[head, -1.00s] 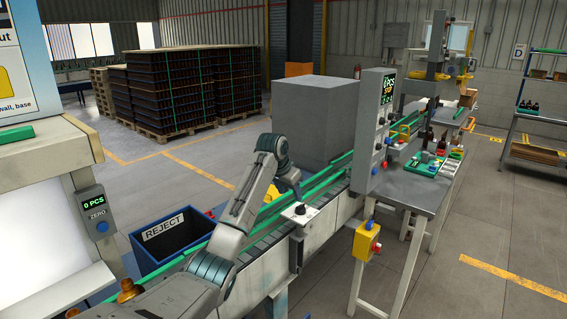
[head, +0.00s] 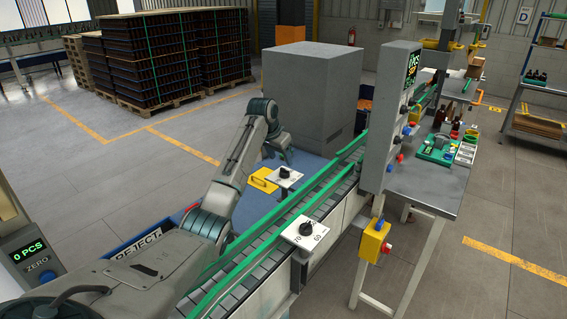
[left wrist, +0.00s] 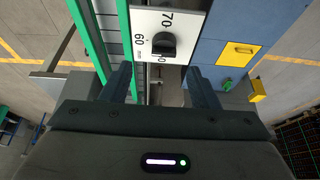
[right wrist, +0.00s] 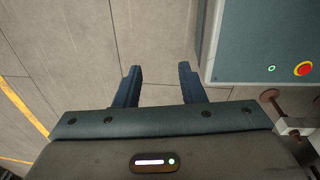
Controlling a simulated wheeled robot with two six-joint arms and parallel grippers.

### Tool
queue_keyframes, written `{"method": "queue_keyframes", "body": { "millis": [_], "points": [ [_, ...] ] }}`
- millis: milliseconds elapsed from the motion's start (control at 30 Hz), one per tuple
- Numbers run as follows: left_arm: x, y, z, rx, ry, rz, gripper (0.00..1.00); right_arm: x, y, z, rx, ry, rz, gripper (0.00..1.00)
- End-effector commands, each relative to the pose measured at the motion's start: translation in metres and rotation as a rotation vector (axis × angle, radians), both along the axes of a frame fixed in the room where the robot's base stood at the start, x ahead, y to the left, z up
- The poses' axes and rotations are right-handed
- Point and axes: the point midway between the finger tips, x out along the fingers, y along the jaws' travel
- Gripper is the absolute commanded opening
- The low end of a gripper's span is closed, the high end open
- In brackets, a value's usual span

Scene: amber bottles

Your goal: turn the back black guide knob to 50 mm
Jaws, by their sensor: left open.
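The back black guide knob (head: 284,172) sits on a white plate on the far side of the conveyor. In the left wrist view the knob (left wrist: 164,44) is close on its scale plate (left wrist: 185,22), with 70 above and 60 to its left; the mark below it is partly covered. I cannot tell which mark its pointer is at. My left gripper (head: 284,157) is just above and behind the knob. Its open fingers (left wrist: 162,78) appear on either side, below the knob in the picture, with nothing between them. My right gripper (right wrist: 159,70) is open and empty above the floor.
Green guide rails (head: 318,197) run along the conveyor. A grey cabinet (head: 311,95) stands behind; a control panel (head: 391,120) stands right. A blue surface with a yellow handle (head: 263,180) lies beyond.

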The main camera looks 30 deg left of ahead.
Motion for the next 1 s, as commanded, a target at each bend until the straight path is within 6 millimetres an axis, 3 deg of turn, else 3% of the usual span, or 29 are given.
{"method": "queue_keyframes", "body": {
  "millis": [33,167,333,500,733,767,900,1000],
  "points": [
    [0.003,0.0,-0.006,-0.001,0.005,0.001,0.55,-0.003,-0.002,0.01,-0.002,0.004,0.001,0.36],
    [0.013,-0.001,-0.029,-0.002,0.004,0.0,0.55,-0.001,-0.004,0.02,-0.004,0.001,0.002,0.36],
    [0.021,-0.001,-0.049,-0.001,0.003,0.002,0.55,0.023,0.005,0.027,0.006,-0.031,-0.001,0.36],
    [0.024,-0.001,-0.058,0.001,0.001,0.0,0.55,0.033,0.018,0.029,0.019,-0.044,-0.005,0.36],
    [0.024,-0.001,-0.059,0.001,0.001,0.0,0.55,0.017,0.013,0.028,0.014,-0.025,-0.003,0.36],
    [0.024,-0.001,-0.059,0.001,0.001,0.0,0.53,0.015,0.012,0.028,0.013,-0.021,-0.003,0.36],
    [0.024,-0.001,-0.059,0.001,0.0,0.001,0.25,0.009,0.008,0.028,0.01,-0.013,-0.002,0.36],
    [0.024,-0.001,-0.059,0.001,0.0,0.001,0.1,0.01,0.007,0.028,0.008,-0.015,-0.002,0.36]
  ]
}}
